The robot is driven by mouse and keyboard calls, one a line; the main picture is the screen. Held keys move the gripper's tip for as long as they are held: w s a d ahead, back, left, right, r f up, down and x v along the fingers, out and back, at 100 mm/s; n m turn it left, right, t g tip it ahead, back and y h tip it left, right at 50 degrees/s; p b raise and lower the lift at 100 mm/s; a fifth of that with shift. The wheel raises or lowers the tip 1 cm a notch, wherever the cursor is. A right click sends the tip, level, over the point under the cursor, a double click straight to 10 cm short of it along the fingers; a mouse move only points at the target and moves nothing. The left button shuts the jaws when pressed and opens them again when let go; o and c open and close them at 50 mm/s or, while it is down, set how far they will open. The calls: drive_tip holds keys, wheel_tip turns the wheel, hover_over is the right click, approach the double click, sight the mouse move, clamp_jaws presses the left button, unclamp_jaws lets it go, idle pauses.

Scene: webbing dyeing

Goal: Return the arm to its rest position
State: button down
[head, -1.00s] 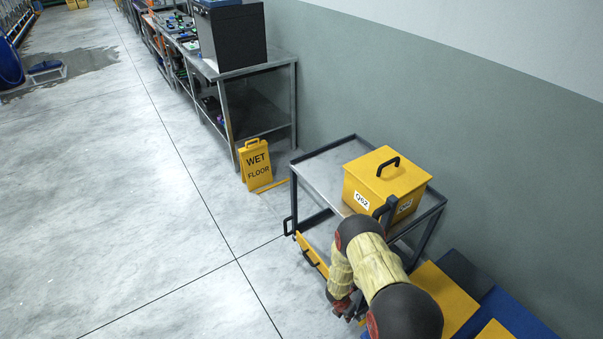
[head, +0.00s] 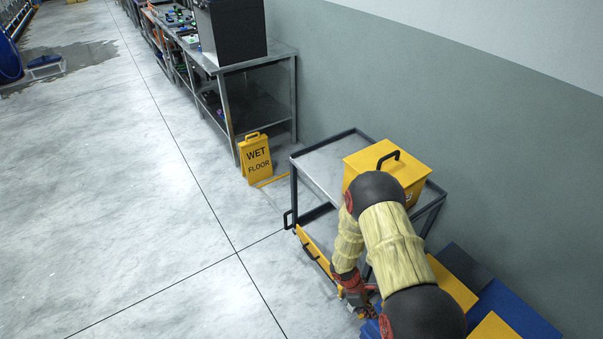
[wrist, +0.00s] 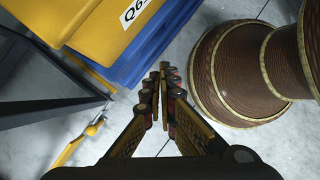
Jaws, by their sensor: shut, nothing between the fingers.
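My arm comes in from the bottom right of the head view, its elbow raised in front of the cart. My gripper (head: 362,308) hangs low at the cart's near side, partly hidden by my arm. In the wrist view my gripper (wrist: 162,84) is shut with its fingertips together and nothing between them. It is beside the blue and yellow boxes and apart from them as far as I can tell.
A grey cart (head: 322,166) carries a yellow lidded box (head: 362,163). Blue and yellow boxes (wrist: 160,35) and a large brown wound spool (wrist: 232,75) flank my gripper. A wet-floor sign (head: 256,160) stands near a metal bench (head: 262,62). The left floor is open.

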drive_tip(key=s+a+r+m+t+y, duration=0.1)
drive_tip(key=s+r+m, duration=0.4)
drive_tip(key=r, duration=1.3)
drive_tip(key=s+a+r+m+t+y, duration=0.2)
drive_tip(key=s+a+r+m+t, duration=0.1)
drive_tip(key=r, duration=1.6)
drive_tip(key=s+a+r+m+t+y, duration=0.2)
drive_tip(key=s+r+m+t, duration=0.2)
drive_tip(key=r, duration=1.4)
drive_tip(key=s+m, duration=0.3)
drive_tip(key=shift+r, duration=0.4)
